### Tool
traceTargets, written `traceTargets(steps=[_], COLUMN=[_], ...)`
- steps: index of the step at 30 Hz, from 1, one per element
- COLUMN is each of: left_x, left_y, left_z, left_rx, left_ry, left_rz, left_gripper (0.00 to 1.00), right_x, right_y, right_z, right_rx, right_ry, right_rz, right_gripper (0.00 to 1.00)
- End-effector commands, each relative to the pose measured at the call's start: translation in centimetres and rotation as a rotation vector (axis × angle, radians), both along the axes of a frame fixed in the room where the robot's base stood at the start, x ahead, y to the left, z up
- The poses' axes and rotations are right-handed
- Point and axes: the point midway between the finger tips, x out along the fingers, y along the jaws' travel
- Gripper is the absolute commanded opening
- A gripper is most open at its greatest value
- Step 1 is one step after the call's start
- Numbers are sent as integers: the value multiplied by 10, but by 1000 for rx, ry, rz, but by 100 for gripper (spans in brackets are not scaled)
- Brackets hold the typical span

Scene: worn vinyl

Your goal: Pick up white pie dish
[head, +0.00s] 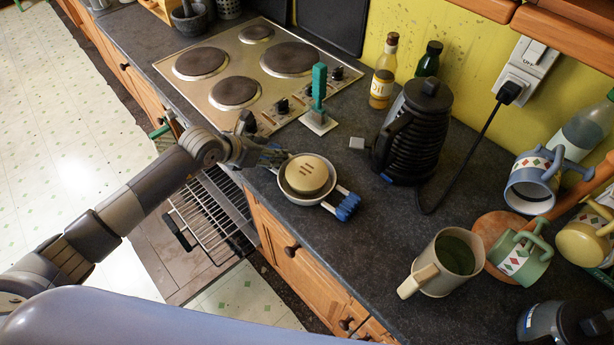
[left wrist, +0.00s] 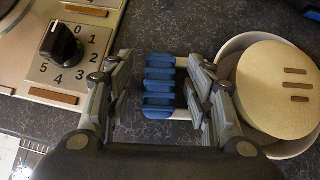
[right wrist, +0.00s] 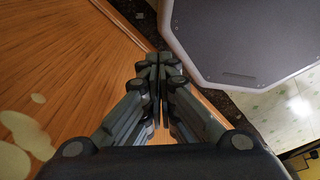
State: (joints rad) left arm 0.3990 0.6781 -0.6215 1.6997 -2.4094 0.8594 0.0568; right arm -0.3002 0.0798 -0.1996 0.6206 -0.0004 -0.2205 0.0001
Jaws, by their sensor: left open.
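The white pie dish (head: 283,187) stands on the dark worktop in front of the hob, holding a tan round pie (head: 307,173). A blue ridged grip (head: 347,206) sits on its near right side. My left gripper (head: 268,156) is at the dish's left side. In the left wrist view the dish's rim (left wrist: 235,48) lies to the right of the open fingers (left wrist: 160,88). A similar blue ridged grip (left wrist: 160,80) shows between the fingers, with clear gaps on both sides. My right gripper (right wrist: 160,75) is shut and empty, away from the dish, and out of the head view.
The hob (head: 215,65) lies at the upper left and a teal-handled tool (head: 319,90) stands behind the dish. A black kettle (head: 415,130) and a jug (head: 445,262) stand to the right. An oven rack (head: 210,215) sticks out below. Wooden cabinet fronts (right wrist: 80,70) are close to my right gripper.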

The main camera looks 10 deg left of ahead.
Motion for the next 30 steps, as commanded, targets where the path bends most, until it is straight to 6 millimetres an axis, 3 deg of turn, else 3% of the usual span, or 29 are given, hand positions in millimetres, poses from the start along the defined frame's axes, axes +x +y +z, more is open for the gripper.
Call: traceTargets(steps=[7,14,30], left_x=[1,1,3], left_y=[0,0,-1], left_z=[-1,0,11], left_rx=[0,0,-6], left_ry=[-1,-1,-8], left_rz=[-1,0,1], left_gripper=[48,0,0], right_x=[0,0,0], right_y=[0,0,0], right_z=[0,0,-6], right_rx=[0,0,1], right_ry=[0,0,0], right_rz=[0,0,0], right_gripper=[0,0,0])
